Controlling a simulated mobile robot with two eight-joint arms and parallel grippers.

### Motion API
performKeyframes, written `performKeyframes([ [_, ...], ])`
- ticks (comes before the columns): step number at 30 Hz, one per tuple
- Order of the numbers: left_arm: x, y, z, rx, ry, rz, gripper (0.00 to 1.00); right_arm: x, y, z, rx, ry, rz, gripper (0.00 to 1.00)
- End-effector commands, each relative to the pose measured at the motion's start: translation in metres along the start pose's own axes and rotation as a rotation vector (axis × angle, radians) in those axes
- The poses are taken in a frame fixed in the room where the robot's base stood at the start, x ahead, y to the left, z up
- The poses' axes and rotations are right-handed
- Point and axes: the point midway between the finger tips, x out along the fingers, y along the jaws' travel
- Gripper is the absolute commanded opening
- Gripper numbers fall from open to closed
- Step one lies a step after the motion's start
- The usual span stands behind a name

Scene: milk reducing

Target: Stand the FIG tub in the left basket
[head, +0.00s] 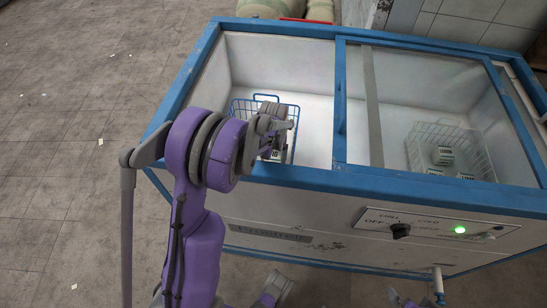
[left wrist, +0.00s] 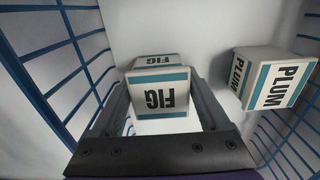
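The FIG tub (left wrist: 160,93) is a pale block-shaped tub with a teal band and dark lettering. In the left wrist view it sits between the two fingers of my left gripper (left wrist: 159,98), which appear to touch its sides; its lettering is upside down there. In the head view my left gripper (head: 272,135) is down over the left basket (head: 294,108), a blue wire basket inside the chest, and hides much of it. The basket's blue wires (left wrist: 62,50) surround the tub in the left wrist view. I cannot tell whether the tub touches the basket floor.
A PLUM tub (left wrist: 272,78) stands close to the right of the FIG tub. A white wire basket (head: 478,147) with a few tubs is in the chest's right half. The blue chest rim (head: 300,177) and a glass lid bound the opening.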

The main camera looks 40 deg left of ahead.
Motion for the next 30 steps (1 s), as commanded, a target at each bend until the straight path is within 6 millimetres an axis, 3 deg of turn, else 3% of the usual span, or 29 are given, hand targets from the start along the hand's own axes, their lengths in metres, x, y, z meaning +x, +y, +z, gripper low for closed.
performKeyframes([
  [1, -0.001, 0.0, 0.0, 0.0, 0.0, 0.0, 0.9, 0.0, 0.0, 0.0, 0.0, 0.0, 0.0, 1.0],
  [3, -0.001, 0.0, 0.0, 0.0, 0.0, 0.0, 1.0, -0.001, 0.0, 0.0, 0.0, 0.0, 0.0, 1.0],
  [14, -0.011, 0.0, 0.0, 0.0, 0.0, 0.0, 1.0, -0.005, 0.0, -0.002, 0.0, 0.002, 0.0, 1.0],
  [24, -0.081, 0.0, 0.0, -0.001, 0.0, 0.0, 1.0, -0.016, 0.0, -0.008, 0.0, 0.006, 0.0, 1.0],
  [30, -0.113, 0.0, 0.0, -0.001, 0.0, 0.0, 1.0, -0.02, 0.0, -0.01, 0.0, 0.007, 0.0, 1.0],
])
